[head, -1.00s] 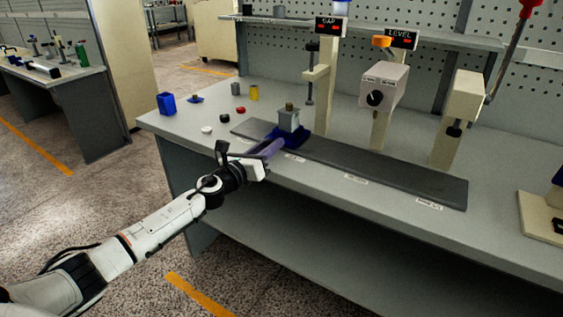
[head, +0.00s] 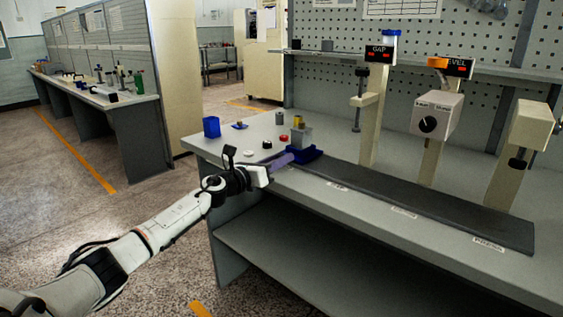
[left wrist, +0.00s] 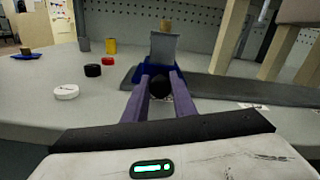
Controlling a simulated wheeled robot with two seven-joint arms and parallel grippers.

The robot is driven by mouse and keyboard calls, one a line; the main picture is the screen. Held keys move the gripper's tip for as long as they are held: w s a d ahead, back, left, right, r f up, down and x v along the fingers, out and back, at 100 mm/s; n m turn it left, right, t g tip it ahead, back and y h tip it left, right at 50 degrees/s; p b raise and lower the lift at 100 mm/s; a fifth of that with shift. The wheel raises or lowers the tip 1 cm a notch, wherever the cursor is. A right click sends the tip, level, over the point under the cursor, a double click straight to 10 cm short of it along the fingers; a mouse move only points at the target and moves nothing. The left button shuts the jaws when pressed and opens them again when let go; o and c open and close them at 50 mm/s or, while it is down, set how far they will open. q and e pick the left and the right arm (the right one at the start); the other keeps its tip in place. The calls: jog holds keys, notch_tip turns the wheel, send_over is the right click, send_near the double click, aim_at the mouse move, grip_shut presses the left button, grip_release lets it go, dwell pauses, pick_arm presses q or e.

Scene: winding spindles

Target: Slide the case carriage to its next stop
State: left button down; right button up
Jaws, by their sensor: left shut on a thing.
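The case carriage, a blue base (head: 308,153) with a grey block (head: 301,135) and a brass-coloured top, sits near the left end of a long dark track (head: 420,197). In the left wrist view, the grey block (left wrist: 164,47) is upright straight ahead. My left gripper (head: 287,159) reaches in from the front, its purple fingers shut on the carriage's round black knob (left wrist: 158,87). In the left wrist view, the fingers (left wrist: 157,94) lie on either side of the knob. My right gripper is not in view.
A GAP post (head: 369,115), a LEVEL post with a dial box (head: 437,115) and another post (head: 515,140) stand behind the track. The track right of the carriage is clear.

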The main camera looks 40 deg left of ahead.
pick_arm(q)
jog(key=shift+a+r, duration=0.15)
jog(key=shift+a, duration=0.15)
jog(key=c, duration=1.5)
grip_release()
jog(key=shift+a, duration=0.1)
jog(key=shift+o, duration=0.2)
jog(key=s, duration=1)
jog(key=shift+s, duration=0.15)
